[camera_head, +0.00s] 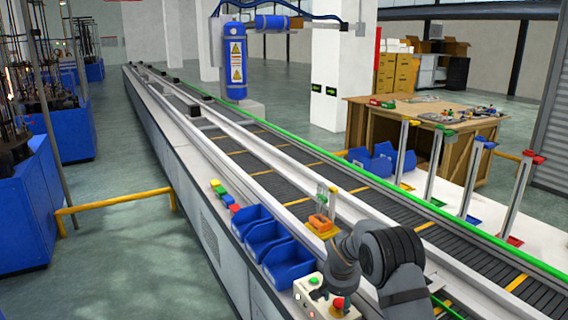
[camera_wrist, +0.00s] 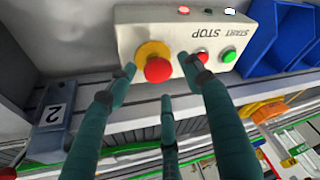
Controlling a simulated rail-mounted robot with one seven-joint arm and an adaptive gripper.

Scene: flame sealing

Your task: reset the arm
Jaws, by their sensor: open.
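My gripper (camera_wrist: 157,66) is open in the wrist view, its long dark-teal fingers spread apart with nothing between them. The tips appear in front of the red stop button (camera_wrist: 158,69) on its yellow ring; I cannot tell whether they touch it. The button sits on a pale control box (camera_wrist: 140,38) marked START STOP, with a smaller red button (camera_wrist: 202,57) and a green button (camera_wrist: 228,54). In the head view my dark grey arm (camera_head: 392,258) reaches over the conveyor's near edge beside the box (camera_head: 312,299). My fingers are hidden there.
Blue bins (camera_head: 268,243) line the conveyor edge beside the box. An orange piece on a yellow stand (camera_head: 322,226) is close to my arm. Tall posts with coloured tops (camera_head: 522,195) stand across the belt.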

